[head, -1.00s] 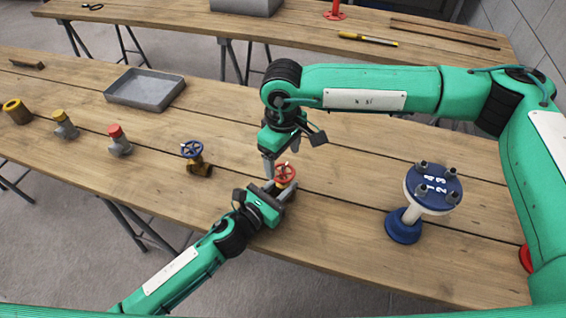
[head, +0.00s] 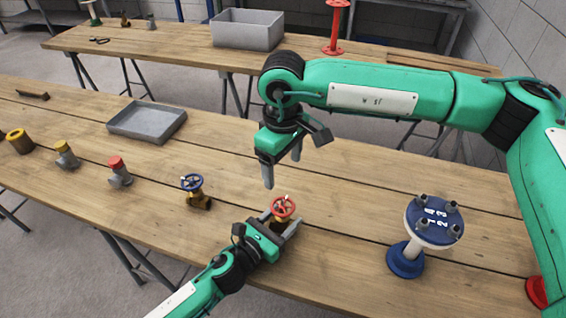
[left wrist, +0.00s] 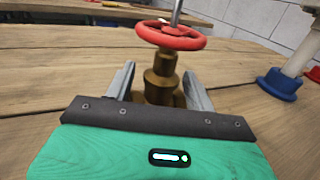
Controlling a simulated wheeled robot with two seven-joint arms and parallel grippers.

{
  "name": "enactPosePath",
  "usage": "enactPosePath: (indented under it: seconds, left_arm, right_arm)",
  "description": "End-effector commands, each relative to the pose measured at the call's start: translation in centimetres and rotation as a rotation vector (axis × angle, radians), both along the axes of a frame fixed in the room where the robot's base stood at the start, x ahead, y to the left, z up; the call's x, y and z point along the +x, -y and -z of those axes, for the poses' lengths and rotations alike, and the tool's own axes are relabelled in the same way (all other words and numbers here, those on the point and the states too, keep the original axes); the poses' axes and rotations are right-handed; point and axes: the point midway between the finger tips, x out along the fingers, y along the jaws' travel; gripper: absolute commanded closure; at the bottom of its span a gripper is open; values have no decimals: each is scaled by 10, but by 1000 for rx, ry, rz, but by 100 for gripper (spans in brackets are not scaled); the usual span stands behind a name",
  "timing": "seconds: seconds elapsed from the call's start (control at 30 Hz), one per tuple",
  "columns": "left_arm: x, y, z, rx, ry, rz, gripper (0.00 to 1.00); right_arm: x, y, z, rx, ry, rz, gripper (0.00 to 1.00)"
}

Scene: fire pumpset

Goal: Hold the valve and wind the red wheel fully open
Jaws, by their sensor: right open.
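The brass valve (left wrist: 161,78) stands upright on the near bench with its red wheel (head: 283,207) on top. The wheel also shows large in the left wrist view (left wrist: 172,36), with a grey peg rising from its rim. My left gripper (head: 279,222) has one finger on each side of the valve's brass body, below the wheel, and appears closed against it; the exact contact is partly hidden. My right gripper (head: 282,170) is open and empty, pointing down above and slightly behind the wheel, apart from it.
A blue-wheeled valve (head: 194,190) stands to the left, with several fittings beyond it. A grey tray (head: 147,134) lies behind. A blue-topped stand (head: 433,222) is at the right. Bare wood surrounds the valve.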

Motion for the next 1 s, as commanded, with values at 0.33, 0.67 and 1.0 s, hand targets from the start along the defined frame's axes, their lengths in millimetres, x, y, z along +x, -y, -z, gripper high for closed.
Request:
enactPosePath:
  seconds: [0.33,0.67,1.0]
  left_arm:
    - [-6,-5,1,0,-1,0,45]
    - [-48,-40,1,0,-4,0,45]
    - [-82,-69,1,-1,-2,-1,45]
  right_arm:
    - [0,0,0,0,0,0,25]
    - [0,0,0,0,0,0,25]
    - [0,0,0,0,0,0,25]
